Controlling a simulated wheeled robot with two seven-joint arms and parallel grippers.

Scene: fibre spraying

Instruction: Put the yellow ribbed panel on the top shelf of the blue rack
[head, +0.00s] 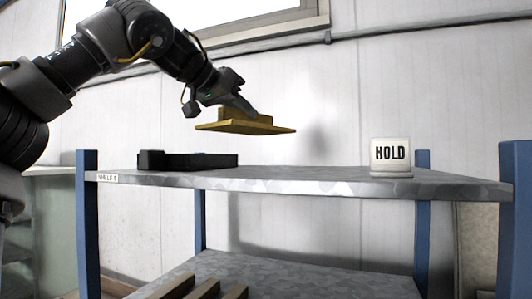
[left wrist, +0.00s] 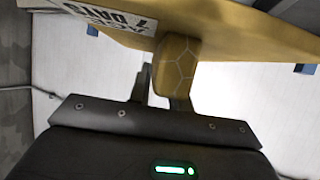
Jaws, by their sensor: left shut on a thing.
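The yellow ribbed panel (head: 245,127) is held roughly level in the air above the top shelf (head: 300,185) of the blue rack (head: 88,230), with a clear gap under it. My left gripper (head: 250,112) is shut on the panel's raised rib from above. In the left wrist view the panel (left wrist: 240,28) spans the top, with a white label reading "7 DAYS", and its rib (left wrist: 177,65) sits at the fingers (left wrist: 160,85). My right gripper is not in view.
A low black object (head: 190,161) lies at the back left of the top shelf. A white "HOLD" sign (head: 390,154) stands at the right. The shelf between them is bare. Brownish bars (head: 207,290) lie on the lower shelf (head: 310,275). A pale wall is behind.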

